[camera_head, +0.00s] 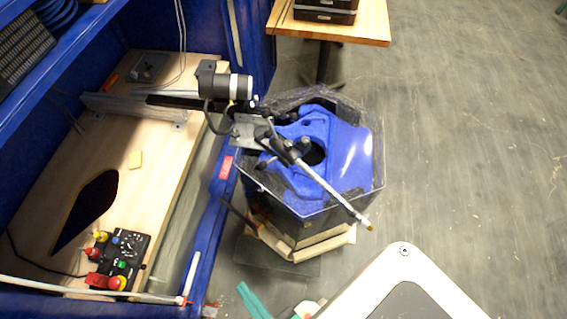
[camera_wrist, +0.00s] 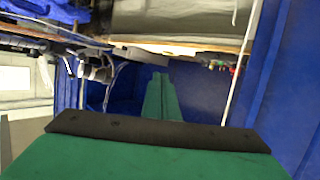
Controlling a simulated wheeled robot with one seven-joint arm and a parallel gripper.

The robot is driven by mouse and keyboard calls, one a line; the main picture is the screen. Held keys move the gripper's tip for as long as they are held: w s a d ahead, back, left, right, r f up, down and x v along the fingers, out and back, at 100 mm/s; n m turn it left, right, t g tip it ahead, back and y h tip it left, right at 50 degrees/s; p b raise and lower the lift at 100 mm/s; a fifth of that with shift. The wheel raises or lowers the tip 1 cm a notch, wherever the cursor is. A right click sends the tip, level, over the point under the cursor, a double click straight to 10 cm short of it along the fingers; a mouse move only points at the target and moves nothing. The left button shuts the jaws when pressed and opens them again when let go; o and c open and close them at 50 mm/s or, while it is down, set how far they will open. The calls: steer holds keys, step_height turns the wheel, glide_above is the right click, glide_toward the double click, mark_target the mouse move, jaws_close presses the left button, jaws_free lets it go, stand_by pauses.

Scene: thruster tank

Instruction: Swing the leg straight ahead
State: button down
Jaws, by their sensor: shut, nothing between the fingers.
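The leg looks to be the slim silver rod (camera_head: 335,196) with a brass-coloured tip. It slants down to the right from a black clamp over the blue-topped tank (camera_head: 368,165), and its tip reaches the tank's near right rim. A bracket with a motor-like cylinder (camera_head: 228,86) carries it from the bench side. My gripper (camera_wrist: 161,78) shows in the wrist view with its green fingers together and nothing between them. Green parts of it show at the bottom edge of the head view, apart from the rod. I cannot make out the rod clearly in the wrist view.
A blue-framed bench (camera_head: 150,150) stands at the left, with a control box (camera_head: 122,250) on it. A white rod (camera_head: 90,290) runs along its near edge. A wooden table (camera_head: 372,22) with black trays stands at the back. The grey floor (camera_head: 470,150) at the right is clear.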

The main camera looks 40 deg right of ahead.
steer(key=w+f+n+g+h, duration=0.1)
steer(key=w+f+n+g, duration=0.4)
steer(key=f, duration=0.9)
steer(key=m+g+h, duration=0.5)
steer(key=g+h, duration=0.4)
steer(key=h, duration=0.8)
glide_toward(286, 165)
steer(key=d, duration=0.6)
steer(key=shift+d, duration=0.25)
